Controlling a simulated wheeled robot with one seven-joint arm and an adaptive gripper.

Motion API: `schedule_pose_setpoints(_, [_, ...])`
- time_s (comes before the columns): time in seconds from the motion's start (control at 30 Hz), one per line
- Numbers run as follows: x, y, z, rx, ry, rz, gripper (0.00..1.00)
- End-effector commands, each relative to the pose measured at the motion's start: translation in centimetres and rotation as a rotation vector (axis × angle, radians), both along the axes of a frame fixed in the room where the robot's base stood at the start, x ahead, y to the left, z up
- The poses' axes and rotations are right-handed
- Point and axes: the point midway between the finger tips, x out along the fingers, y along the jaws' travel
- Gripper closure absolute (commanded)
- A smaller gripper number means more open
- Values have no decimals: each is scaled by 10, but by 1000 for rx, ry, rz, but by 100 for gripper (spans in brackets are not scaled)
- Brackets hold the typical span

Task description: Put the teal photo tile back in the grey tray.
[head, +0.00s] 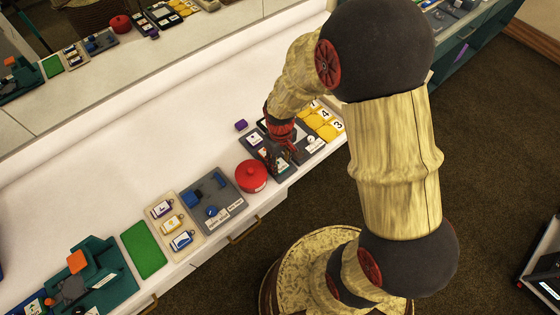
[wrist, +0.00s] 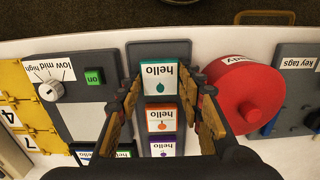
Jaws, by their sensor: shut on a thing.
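The teal photo tile (wrist: 159,77), a white "hello" card with a teal edge, lies between the fingers of my gripper (wrist: 166,82) in the wrist view. My gripper is shut on it. It is over the front end of the grey tray (wrist: 158,48); I cannot tell whether it touches the tray floor. An orange tile (wrist: 162,118) and a purple tile (wrist: 162,148) lie behind it in line in the tray. In the head view my gripper (head: 279,162) points down at the tray, partly hiding it, with the teal tile (head: 282,167) at its tips.
A red round pot (wrist: 248,92) stands close to the right of the tray in the wrist view. A grey panel with a dial (wrist: 48,90) and a green button lies to its left. Yellow number tiles (head: 322,124) and a key tag tray (head: 235,203) are farther off. The counter behind is mostly clear.

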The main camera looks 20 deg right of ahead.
Motion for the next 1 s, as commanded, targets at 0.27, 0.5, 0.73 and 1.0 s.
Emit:
schedule_pose_setpoints(0.27, [0, 0, 0, 0, 0, 0, 86])
schedule_pose_setpoints(0.5, [0, 0, 0, 0, 0, 0, 50])
schedule_pose_setpoints(0.73, [0, 0, 0, 0, 0, 0, 42])
schedule_pose_setpoints(1.0, [0, 0, 4, 0, -1, 0, 42])
